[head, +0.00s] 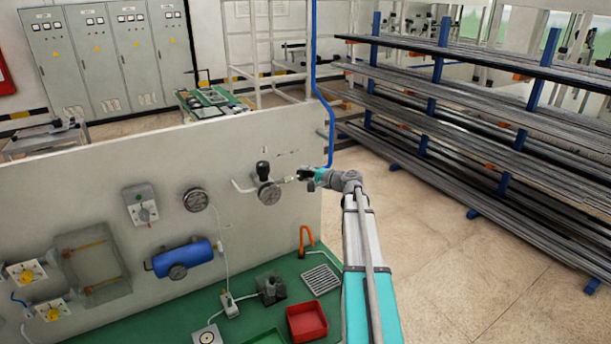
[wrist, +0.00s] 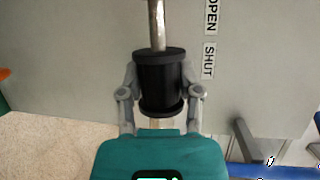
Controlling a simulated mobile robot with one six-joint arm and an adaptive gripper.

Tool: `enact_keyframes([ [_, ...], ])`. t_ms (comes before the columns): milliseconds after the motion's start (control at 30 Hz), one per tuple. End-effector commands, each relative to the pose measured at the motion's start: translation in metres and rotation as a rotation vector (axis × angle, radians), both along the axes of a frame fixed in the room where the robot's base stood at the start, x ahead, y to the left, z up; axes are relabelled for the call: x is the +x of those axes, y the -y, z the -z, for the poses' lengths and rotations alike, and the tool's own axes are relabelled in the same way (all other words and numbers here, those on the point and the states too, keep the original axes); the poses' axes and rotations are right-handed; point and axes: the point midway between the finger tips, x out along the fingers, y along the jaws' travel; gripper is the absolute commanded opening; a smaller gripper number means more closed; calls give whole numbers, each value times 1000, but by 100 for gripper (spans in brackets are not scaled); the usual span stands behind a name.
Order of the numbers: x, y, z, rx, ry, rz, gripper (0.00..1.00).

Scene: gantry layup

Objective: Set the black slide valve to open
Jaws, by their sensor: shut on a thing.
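The black slide valve is a black ribbed-end sleeve (wrist: 160,82) on a bare metal rod (wrist: 157,22) in the wrist view. It sits beside the printed SHUT label (wrist: 208,60). The OPEN label (wrist: 211,16) is further up, beside the bare rod. My gripper (wrist: 160,92) is shut on the sleeve, one finger on each side. In the head view my gripper (head: 306,174) is at the right part of the upright grey panel, at the end of the pipe; the sleeve is small and partly hidden there.
Left of my gripper on the panel (head: 90,165) are a black-knobbed gauge fitting (head: 269,192), a round gauge (head: 196,200) and a blue cylinder (head: 183,259). A green bench (head: 255,327) with a red tray (head: 307,321) lies below. A blue hose (head: 331,135) hangs close by.

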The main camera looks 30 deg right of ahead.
Motion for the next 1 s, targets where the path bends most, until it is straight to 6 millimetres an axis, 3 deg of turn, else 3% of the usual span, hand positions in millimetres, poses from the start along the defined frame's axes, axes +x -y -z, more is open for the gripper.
enact_keyframes([
  [100,0,0,0,-1,0,0,0],
  [267,0,-2,0,-1,-1,-1,0],
  [567,-1,-34,0,-1,-1,-3,0],
  [867,0,-37,0,-1,-1,-6,0],
  [900,-1,-37,1,0,-1,-7,51],
  [1000,-1,-37,0,-1,-1,-6,69],
])
